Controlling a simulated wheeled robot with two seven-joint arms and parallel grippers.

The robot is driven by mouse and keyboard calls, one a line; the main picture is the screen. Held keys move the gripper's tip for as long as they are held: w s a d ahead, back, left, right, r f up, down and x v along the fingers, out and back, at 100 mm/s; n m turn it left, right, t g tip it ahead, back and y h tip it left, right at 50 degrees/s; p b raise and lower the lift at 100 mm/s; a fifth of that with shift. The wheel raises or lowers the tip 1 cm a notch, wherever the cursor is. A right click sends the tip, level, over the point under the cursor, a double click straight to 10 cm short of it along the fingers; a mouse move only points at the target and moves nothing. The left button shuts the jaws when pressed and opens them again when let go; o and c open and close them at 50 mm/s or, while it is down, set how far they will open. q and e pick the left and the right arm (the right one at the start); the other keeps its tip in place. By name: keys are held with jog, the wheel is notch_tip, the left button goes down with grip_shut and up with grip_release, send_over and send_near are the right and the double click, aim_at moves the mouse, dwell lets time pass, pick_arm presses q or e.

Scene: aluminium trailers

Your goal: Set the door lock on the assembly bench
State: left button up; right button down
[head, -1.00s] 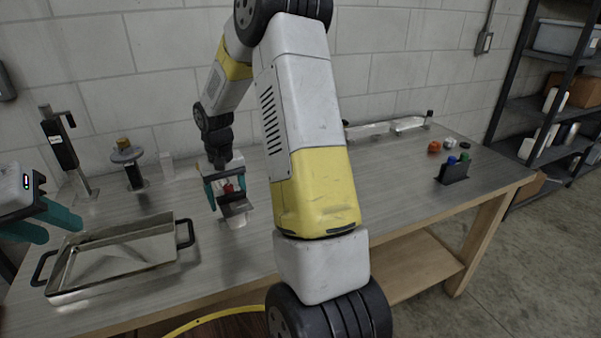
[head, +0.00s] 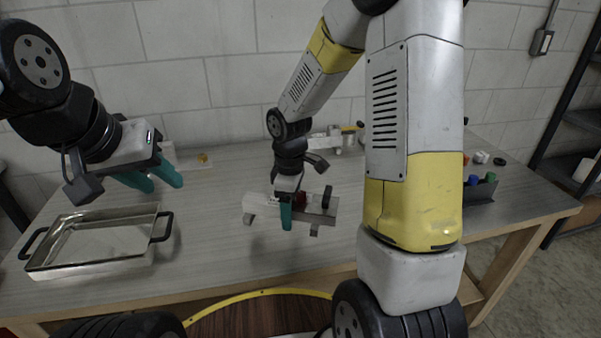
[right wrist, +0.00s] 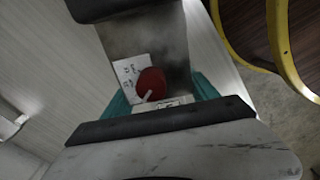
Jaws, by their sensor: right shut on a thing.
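My right gripper (head: 286,214) is shut on what looks like the door lock (head: 262,203), a long pale and metal piece with a red part and a dark round end. It is over the middle of the bench; I cannot tell whether it touches the top. In the right wrist view, the lock's grey metal plate (right wrist: 150,38), a red round part (right wrist: 151,83) and a white printed label lie between the teal fingers (right wrist: 162,95). My left gripper (head: 150,180) is open and empty above the back of the tray. The assembly bench (head: 215,225) has a grey top.
A metal tray (head: 55,265) with black handles stands at the bench's left. A dark holder (head: 481,193) with blue and green tops stands right, partly behind my right arm. A pale fixture (head: 318,143) is at the back. The bench between tray and lock is clear.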

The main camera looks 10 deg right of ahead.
jog(key=s+n, duration=0.1)
jog(key=n, duration=0.1)
jog(key=s+a+n, duration=0.1)
jog(key=s+n, duration=0.1)
jog(key=shift+s+a+f+n, duration=0.2)
jog(key=shift+s+n, duration=0.05)
jog(key=shift+n, duration=0.15)
jog(key=shift+w+d, duration=0.1)
jog(key=w+d, duration=0.2)
jog(key=w, duration=0.2)
jog(key=w+d+f, duration=0.1)
jog(key=w+d, duration=0.2)
jog(key=w, duration=0.1)
jog(key=w+d, duration=0.3)
jog(key=w, duration=0.2)
jog(key=shift+w+d+f, duration=0.1)
jog(key=shift+d+f, duration=0.05)
jog(key=shift+f, duration=1.85)
jog(key=shift+f, duration=0.1)
jog(key=shift+c, duration=1.1)
grip_release()
